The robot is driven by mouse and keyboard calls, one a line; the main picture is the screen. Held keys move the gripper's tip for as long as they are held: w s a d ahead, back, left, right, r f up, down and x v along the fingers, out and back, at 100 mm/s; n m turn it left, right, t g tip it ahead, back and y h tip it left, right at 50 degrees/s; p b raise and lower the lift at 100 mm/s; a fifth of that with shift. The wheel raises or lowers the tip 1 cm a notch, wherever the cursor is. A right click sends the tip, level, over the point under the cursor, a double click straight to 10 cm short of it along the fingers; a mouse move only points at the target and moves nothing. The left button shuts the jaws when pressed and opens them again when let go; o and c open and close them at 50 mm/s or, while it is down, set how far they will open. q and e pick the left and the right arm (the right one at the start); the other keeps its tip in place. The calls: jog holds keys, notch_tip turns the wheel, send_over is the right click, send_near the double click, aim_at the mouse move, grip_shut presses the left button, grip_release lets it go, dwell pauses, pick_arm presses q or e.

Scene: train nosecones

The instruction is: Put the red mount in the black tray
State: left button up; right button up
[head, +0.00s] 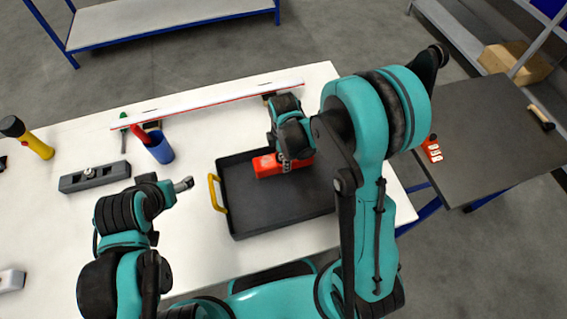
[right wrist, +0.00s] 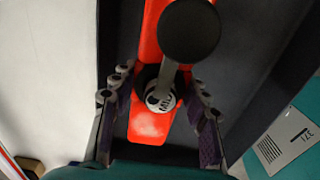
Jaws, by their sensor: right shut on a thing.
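The red mount (head: 267,166) is inside the outline of the black tray (head: 262,222) in the head view, near its far side. I cannot tell whether it touches the tray floor. My right gripper (head: 290,160) is over the tray and shut on the mount, hiding part of it. In the right wrist view the red mount (right wrist: 152,125) lies between the two fingers of my right gripper (right wrist: 160,112), with a silver stem and round black knob on it. My left gripper (head: 186,184) is left of the tray's yellow handle (head: 215,193); its opening is unclear.
A long white strip (head: 215,104) lies behind the tray. A dark table (head: 490,140) is at right.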

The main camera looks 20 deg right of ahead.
notch_tip(320, 180, down, 3)
jog(key=shift+f+b, duration=0.15)
jog(key=shift+b, duration=0.15)
jog(key=shift+f, duration=0.15)
jog(key=o, duration=1.3)
